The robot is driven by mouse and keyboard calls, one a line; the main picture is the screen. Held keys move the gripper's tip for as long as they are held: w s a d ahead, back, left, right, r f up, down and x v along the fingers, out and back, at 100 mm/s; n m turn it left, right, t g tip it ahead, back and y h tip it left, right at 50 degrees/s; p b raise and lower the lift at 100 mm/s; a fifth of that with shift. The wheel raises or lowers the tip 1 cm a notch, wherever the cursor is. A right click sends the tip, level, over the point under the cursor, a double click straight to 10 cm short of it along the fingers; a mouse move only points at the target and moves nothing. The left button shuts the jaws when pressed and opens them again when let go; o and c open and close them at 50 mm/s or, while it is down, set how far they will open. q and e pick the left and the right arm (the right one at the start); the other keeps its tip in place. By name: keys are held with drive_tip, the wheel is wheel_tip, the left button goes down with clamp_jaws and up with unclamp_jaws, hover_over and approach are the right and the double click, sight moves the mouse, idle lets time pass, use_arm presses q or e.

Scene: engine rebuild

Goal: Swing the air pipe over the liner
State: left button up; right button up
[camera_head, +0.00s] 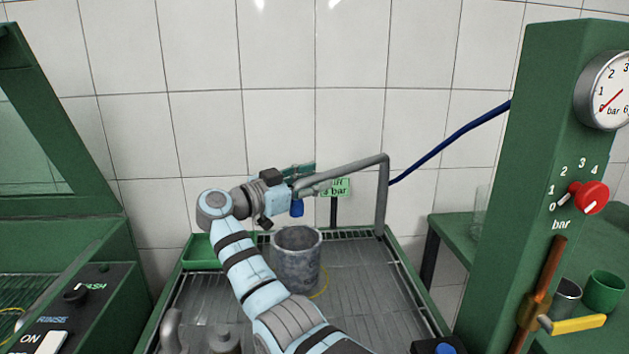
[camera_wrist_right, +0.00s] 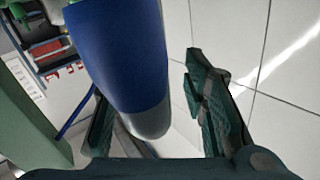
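The air pipe (camera_head: 345,171) is a grey bent tube on an upright post, with its arm reaching left. Its blue nozzle (camera_head: 297,208) points down and appears above the liner in the picture; their depth alignment is unclear. The nozzle also shows large in the right wrist view (camera_wrist_right: 118,55), with a silver tip. The liner (camera_head: 296,262) is a grey open-topped cylinder standing on the grated tray. My right gripper (camera_head: 300,173) is at the pipe's free end. In the wrist view its green fingers (camera_wrist_right: 152,118) are apart on either side of the nozzle, with a gap at the right finger. My left gripper is out of view.
The grated tray (camera_head: 365,290) has a green rim. A green pillar (camera_head: 520,190) with a gauge and red knob stands at right. A blue hose (camera_head: 450,143) runs from it to the pipe. A green washing cabinet (camera_head: 60,240) stands at left.

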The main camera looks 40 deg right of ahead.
drive_tip(key=shift+a, duration=0.1)
drive_tip(key=a, duration=1.2)
drive_tip(key=shift+w, duration=0.4)
drive_tip(key=shift+d, duration=0.1)
